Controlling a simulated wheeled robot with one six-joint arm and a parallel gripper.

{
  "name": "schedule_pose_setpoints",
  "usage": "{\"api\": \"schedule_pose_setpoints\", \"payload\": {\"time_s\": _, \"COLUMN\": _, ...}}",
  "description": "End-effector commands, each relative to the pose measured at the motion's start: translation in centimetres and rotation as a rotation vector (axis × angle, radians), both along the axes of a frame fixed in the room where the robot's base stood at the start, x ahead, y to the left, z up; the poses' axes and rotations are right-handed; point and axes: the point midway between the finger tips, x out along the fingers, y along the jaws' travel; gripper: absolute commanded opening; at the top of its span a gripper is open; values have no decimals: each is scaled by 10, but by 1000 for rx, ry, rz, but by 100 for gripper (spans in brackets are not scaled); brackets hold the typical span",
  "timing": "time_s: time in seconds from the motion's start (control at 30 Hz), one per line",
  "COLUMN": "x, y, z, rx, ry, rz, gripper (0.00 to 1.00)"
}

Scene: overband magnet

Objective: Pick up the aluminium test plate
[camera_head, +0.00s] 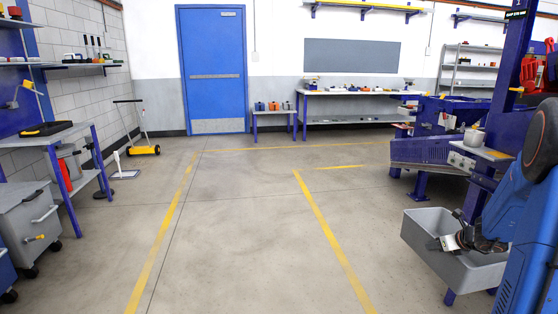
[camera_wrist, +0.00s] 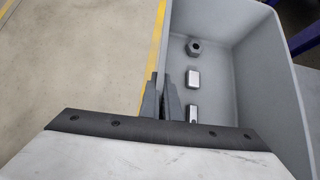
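My gripper (camera_head: 440,244) is at the left side of the grey bin (camera_head: 425,250) in the head view, pointing left. In the wrist view its two dark fingers (camera_wrist: 161,76) lie close together over the bin's left wall, with no object seen between them. How far they are apart is unclear. Inside the bin lie a hex-shaped grey piece (camera_wrist: 194,46), a pale-topped block (camera_wrist: 193,78) and another pale-topped piece (camera_wrist: 193,113), partly hidden by my gripper's body. I cannot tell which, if any, is the aluminium test plate.
The bin's walls (camera_wrist: 283,90) surround the pieces. A blue machine frame (camera_head: 432,152) stands behind the bin. A grey cabinet (camera_head: 28,215) and workbench (camera_head: 48,138) are at left. The floor (camera_head: 240,230) in the middle is clear, with yellow lines.

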Motion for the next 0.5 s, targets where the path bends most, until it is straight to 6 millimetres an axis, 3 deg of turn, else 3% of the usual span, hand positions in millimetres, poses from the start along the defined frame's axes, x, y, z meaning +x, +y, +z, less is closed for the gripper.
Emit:
{"api": "schedule_pose_setpoints", "payload": {"time_s": 0.2, "x": 37, "y": 48, "z": -7, "rx": -1, "ry": -1, "rz": 33, "gripper": 0}}
{"api": "schedule_pose_setpoints", "payload": {"time_s": 0.5, "x": 77, "y": 118, "z": -21, "rx": 1, "ry": -1, "rz": 66, "gripper": 0}}
